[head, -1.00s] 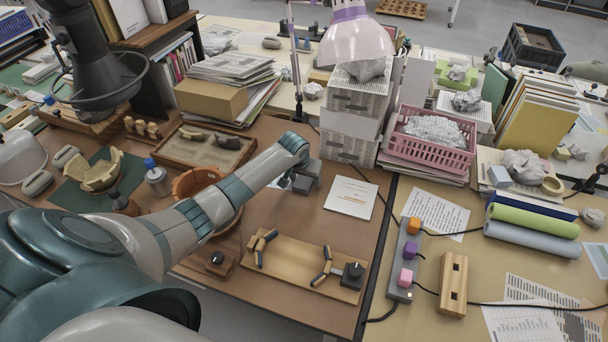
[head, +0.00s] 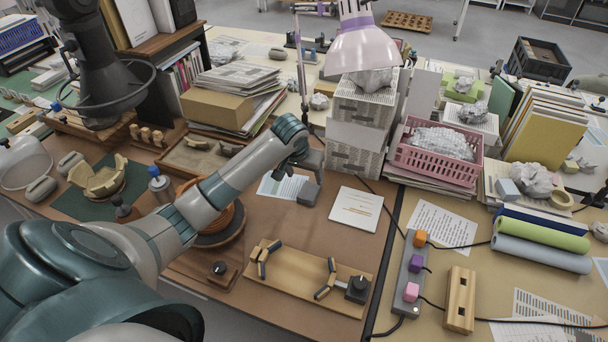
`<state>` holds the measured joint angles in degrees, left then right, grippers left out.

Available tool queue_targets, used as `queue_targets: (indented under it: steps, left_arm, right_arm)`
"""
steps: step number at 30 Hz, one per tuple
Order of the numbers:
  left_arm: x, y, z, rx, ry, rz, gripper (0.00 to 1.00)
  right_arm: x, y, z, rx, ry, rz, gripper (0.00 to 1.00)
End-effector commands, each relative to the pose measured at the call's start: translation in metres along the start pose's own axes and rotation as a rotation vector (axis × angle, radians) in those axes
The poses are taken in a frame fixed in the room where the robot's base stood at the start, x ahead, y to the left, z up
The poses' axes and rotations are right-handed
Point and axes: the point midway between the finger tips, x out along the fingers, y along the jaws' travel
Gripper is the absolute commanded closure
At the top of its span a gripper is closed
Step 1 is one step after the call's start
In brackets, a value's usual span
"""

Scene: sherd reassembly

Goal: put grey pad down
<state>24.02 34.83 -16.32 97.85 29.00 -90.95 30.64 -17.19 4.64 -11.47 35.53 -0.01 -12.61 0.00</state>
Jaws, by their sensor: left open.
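The grey pad (head: 309,194) is a small grey block. It lies at the right end of a printed sheet (head: 276,187) on the brown desk, left of a white booklet. My left gripper (head: 312,169) is open just above and behind the pad, with a small gap between them in the picture. The fingertips are small and partly hidden by my wrist. My right gripper is not in the head view.
The white booklet (head: 356,209) lies right of the pad. A wooden clamp board (head: 305,283) is in front. A terracotta bowl (head: 226,217) stands partly behind my left arm. Stacked paper boxes (head: 360,130) and a lamp (head: 362,48) stand behind.

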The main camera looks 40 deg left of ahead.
Motion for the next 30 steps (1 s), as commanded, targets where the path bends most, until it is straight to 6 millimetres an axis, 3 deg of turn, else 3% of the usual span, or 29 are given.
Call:
queue_targets:
  steps: [25,30]
  left_arm:
    - [-0.006,0.000,0.000,0.000,0.000,0.000,0.35]
    - [-0.013,0.000,-0.003,0.000,0.000,0.000,0.35]
  right_arm:
    - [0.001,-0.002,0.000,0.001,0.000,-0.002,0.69]
    - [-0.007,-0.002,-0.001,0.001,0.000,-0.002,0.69]
